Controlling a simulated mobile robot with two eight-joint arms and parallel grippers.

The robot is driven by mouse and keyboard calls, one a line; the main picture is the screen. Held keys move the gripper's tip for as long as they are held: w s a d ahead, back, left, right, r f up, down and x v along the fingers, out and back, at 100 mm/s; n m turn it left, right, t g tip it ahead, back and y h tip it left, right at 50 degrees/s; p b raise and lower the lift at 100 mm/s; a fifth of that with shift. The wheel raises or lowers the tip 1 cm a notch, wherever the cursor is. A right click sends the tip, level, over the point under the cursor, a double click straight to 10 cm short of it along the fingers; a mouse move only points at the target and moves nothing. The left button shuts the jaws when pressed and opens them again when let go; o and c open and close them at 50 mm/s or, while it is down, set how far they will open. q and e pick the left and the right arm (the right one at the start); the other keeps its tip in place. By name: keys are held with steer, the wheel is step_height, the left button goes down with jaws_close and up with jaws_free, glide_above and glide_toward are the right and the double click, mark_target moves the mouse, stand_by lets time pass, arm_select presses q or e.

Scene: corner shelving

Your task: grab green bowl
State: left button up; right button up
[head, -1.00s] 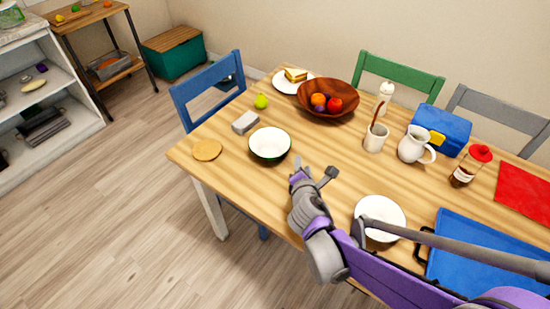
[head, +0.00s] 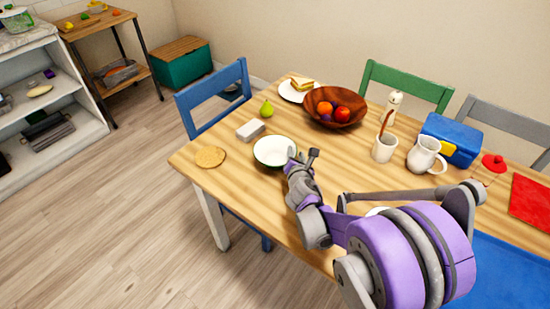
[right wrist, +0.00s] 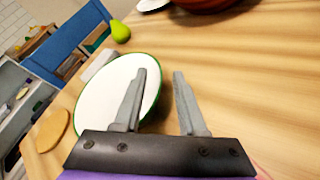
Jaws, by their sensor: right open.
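The green bowl (head: 272,151) stands upright on the wooden table, white inside with a green rim, and looks empty. It also shows in the right wrist view (right wrist: 112,97), on the left beyond my fingers. My right gripper (head: 303,156) is open and empty at the bowl's right edge in the head view. In the right wrist view the fingers (right wrist: 162,100) point away from the camera. The left finger overlaps the bowl's right rim in the picture, and the right finger is over bare table. I cannot tell whether a finger touches the bowl. My left gripper is not in view.
Near the bowl are a grey block (head: 250,129), a green pear (head: 266,109) and a round tan disc (head: 210,156). A wooden fruit bowl (head: 350,112), a white cup (head: 384,148) and a white pitcher (head: 424,156) stand farther back. A blue chair (head: 212,96) borders the table's left end.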

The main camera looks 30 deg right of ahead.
steer(key=shift+w+d+f, duration=0.1)
steer(key=shift+w+d, duration=0.05)
steer(key=shift+w, duration=0.05)
jaws_close()
stand_by(1.3)
